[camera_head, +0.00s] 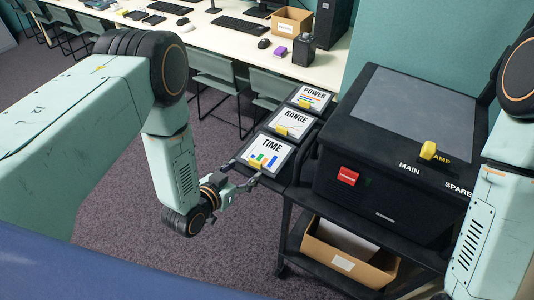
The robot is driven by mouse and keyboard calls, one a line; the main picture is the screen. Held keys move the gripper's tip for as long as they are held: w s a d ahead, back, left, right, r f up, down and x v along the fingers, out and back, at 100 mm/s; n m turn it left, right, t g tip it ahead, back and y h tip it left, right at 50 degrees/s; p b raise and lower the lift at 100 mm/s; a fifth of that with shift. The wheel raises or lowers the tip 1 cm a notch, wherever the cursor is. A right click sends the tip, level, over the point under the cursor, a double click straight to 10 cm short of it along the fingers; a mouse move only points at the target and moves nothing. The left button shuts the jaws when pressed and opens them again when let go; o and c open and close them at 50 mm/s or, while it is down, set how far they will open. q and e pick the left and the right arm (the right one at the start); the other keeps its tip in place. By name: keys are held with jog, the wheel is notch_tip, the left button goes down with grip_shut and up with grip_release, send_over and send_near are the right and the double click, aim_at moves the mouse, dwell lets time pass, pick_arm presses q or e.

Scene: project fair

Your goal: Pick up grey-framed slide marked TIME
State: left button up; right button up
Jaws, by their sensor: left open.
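The slide marked TIME (271,147) is grey-framed with a white face, coloured bars and a yellow tab on its front edge. It lies nearest in a row of three slides on a dark shelf beside the black box. The RANGE slide (298,118) and the POWER slide (314,95) lie behind it. My left gripper (244,178) is open at the front edge of the TIME slide, close to its yellow tab. I cannot tell whether the fingers touch the tab. My right arm shows at the right edge, but its gripper is out of view.
A cardboard box (343,264) sits on the cart's lower shelf. Chairs (217,72) and a long white desk (213,32) stand behind.

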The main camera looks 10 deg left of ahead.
aim_at(254, 163)
pick_arm(q)
jog(key=shift+p+x, duration=0.3)
jog(key=shift+x, duration=2.4)
jog(key=shift+f, duration=0.1)
jog(key=c, duration=1.4)
